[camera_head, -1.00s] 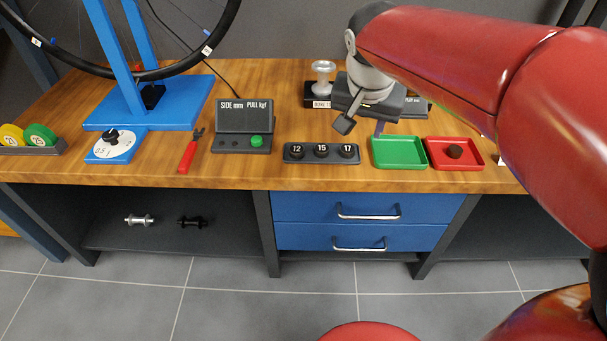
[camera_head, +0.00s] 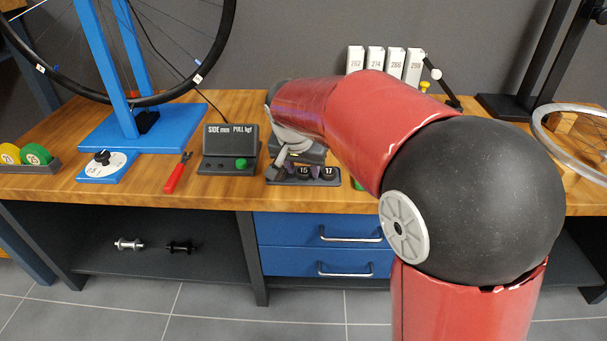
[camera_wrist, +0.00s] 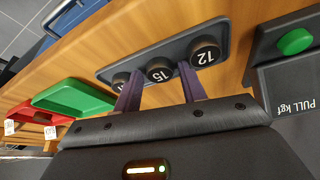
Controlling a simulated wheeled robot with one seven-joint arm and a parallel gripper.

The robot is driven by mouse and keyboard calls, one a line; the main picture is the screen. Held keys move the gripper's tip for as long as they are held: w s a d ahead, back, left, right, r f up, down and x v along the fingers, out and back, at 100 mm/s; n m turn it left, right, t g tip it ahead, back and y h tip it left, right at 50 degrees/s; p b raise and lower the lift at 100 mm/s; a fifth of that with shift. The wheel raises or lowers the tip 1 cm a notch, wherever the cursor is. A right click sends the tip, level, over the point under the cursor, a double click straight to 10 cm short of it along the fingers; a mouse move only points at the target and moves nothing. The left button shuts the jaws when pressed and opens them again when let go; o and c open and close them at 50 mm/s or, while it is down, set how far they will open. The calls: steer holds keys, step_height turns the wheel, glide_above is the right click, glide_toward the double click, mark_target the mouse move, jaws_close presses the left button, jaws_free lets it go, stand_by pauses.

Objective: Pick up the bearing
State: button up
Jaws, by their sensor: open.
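Three round black pieces marked 12, 15 and 17 sit in a dark grey holder (camera_wrist: 110,72) on the bench; I cannot tell which is the bearing. In the wrist view the 12 piece (camera_wrist: 205,52) is at right, the 15 piece (camera_wrist: 158,68) in the middle, and the 17 piece (camera_wrist: 120,79) at left, partly behind a finger. My gripper (camera_wrist: 160,76) is open, its two purple fingers on either side of the 15 piece, close to it; contact is unclear. In the head view my gripper (camera_head: 303,171) is over the holder, and the 12 piece is mostly hidden.
A green tray (camera_wrist: 72,97) and a red tray (camera_wrist: 35,117) lie beside the holder. A readout box (camera_head: 229,150) with a green button stands left of it, then a red-handled tool (camera_head: 176,177) and a blue wheel stand (camera_head: 150,135). My arm hides much of the bench's right.

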steer(key=c, duration=0.7)
steer(key=shift+r, duration=0.1)
